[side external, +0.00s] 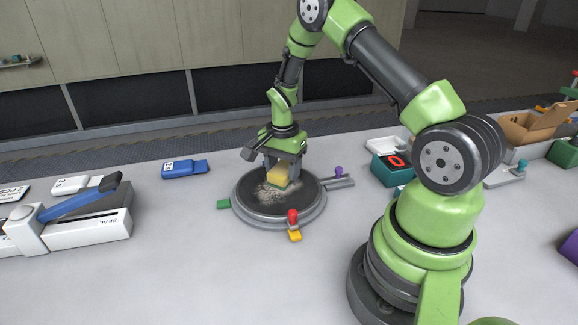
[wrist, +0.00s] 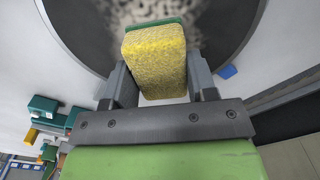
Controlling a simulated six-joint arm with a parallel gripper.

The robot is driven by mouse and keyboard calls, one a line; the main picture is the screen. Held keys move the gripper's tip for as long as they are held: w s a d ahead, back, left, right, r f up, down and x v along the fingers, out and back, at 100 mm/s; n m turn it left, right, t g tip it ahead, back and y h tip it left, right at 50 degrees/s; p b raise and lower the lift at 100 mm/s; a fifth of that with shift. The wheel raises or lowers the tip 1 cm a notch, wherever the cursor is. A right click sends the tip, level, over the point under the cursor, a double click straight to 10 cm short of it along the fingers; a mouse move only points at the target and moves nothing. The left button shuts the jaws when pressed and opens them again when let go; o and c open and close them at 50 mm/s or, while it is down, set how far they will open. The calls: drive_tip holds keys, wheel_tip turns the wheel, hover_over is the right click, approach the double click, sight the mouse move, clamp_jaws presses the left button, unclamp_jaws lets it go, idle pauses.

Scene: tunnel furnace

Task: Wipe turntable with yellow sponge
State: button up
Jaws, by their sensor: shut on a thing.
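The yellow sponge (side external: 279,174) has a green layer on its lower face. My gripper (side external: 282,165) is shut on it, with one finger on each side. In the wrist view the sponge (wrist: 156,62) sits between the two fingers of my gripper (wrist: 158,82). The round dark turntable (side external: 307,193) lies under the sponge, with a pale speckled smudge (side external: 273,193) on its surface around and beside the sponge. The sponge is at or just above the surface; I cannot tell whether it touches. The wrist view also shows the turntable (wrist: 230,20) with a grey speckled patch.
A red-knobbed lever (side external: 293,218) with a yellow base stands at the turntable's front rim. A green block (side external: 223,204) is at its left and a purple-knobbed bracket (side external: 339,173) at its right. A blue device (side external: 185,169) lies at the back left.

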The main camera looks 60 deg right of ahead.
sight(256, 198)
drive_tip(key=shift+w+a+f, duration=0.15)
drive_tip(key=shift+w+a, duration=2.5)
drive_tip(key=shift+s+a, duration=0.7)
drive_tip(key=shift+s, duration=0.15)
drive_tip(key=shift+s+d, duration=0.3)
drive_tip(key=shift+s, duration=0.1)
drive_tip(key=shift+s+d, duration=2.25)
drive_tip(key=shift+d, duration=0.1)
drive_tip(key=shift+s+d, duration=1.3)
drive_tip(key=shift+s+a, duration=0.75)
drive_tip(key=shift+s, duration=0.1)
drive_tip(key=shift+w+a, duration=1.3)
drive_tip(key=shift+w, duration=0.1)
drive_tip(key=shift+w+a, duration=1.4)
drive_tip(key=shift+a, duration=0.05)
drive_tip(key=shift+w+a, duration=1.3)
